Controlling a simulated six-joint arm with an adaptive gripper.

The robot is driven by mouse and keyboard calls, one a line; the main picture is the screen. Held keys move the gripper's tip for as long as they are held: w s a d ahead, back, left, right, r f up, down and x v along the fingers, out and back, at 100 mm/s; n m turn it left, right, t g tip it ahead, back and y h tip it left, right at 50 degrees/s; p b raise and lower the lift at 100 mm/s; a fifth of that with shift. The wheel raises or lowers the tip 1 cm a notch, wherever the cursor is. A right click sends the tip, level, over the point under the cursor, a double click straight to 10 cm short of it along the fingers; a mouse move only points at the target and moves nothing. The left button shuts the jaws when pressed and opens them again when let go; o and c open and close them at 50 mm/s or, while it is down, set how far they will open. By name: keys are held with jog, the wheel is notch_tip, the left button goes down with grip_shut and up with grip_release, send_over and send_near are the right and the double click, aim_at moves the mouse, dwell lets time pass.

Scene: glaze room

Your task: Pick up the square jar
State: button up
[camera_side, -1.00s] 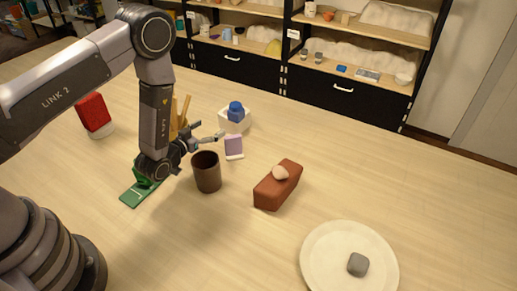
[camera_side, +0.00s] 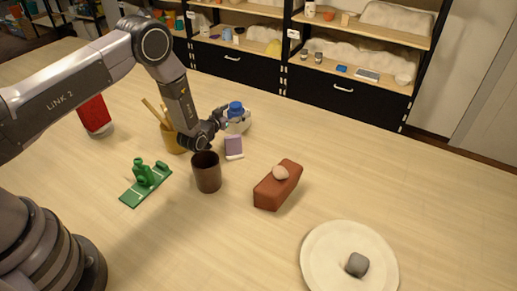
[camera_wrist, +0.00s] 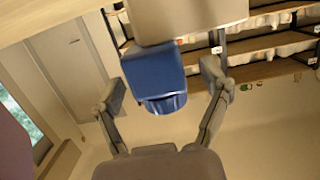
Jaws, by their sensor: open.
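The square jar (camera_side: 236,107) is blue with a rounded lid. It stands in or on a white box (camera_side: 241,127) towards the back of the table; I cannot tell which. The jar also shows in the wrist view (camera_wrist: 153,72), its lid towards me and the pale box (camera_wrist: 185,20) behind its base. My gripper (camera_side: 226,121) is beside the jar in the side view and hides part of the box. In the wrist view my gripper (camera_wrist: 165,92) is open, one finger on each side of the jar, with gaps between fingers and jar.
A green piece (camera_side: 142,172), a brick-red block (camera_side: 277,187) and a white plate (camera_side: 320,265) lie further off.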

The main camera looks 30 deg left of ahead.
jog(key=shift+w, duration=0.1)
jog(key=shift+c, duration=0.2)
jog(key=c, duration=1.3)
jog(key=shift+o, duration=0.2)
jog(key=shift+r, duration=0.15)
